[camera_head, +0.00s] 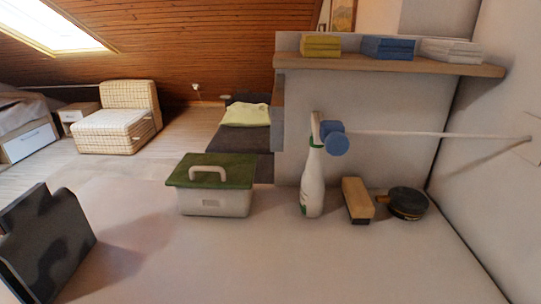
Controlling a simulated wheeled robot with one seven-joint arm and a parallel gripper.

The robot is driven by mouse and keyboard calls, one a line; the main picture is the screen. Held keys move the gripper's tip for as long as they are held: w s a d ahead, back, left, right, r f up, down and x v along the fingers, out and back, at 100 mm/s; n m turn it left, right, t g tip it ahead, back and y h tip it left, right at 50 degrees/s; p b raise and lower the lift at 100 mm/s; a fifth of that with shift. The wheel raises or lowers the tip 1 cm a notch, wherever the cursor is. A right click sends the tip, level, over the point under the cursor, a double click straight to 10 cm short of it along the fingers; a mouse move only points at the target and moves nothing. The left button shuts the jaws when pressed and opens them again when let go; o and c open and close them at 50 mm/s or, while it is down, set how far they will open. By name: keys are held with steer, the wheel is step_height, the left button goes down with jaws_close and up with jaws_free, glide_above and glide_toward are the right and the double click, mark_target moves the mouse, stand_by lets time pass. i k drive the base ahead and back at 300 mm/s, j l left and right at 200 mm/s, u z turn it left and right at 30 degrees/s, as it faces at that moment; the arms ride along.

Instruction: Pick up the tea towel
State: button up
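Three folded cloth stacks lie side by side on the wooden wall shelf (400,64): a yellow cloth (321,46), a blue cloth (388,48) and a white cloth (451,50). I cannot tell which of them is the tea towel; the white one looks like a folded towel. A dark, blocky part at the lower left edge appears to be my gripper (45,245). It is far from the shelf and partly cut off by the frame. Its fingers cannot be made out, and nothing is seen held in it.
On the pale worktop (300,265) stand a green-lidded box (214,186), a white spray bottle (313,180) with a blue part, a brush-like block (357,200) and a round dark tin (407,203). A thin rod (435,134) runs below the shelf. The front worktop is clear.

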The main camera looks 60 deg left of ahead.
mark_target(48, 237)
steer(key=u, duration=2.25)
steer(key=z, duration=1.4)
steer(key=u, duration=1.4)
steer(key=z, duration=0.1)
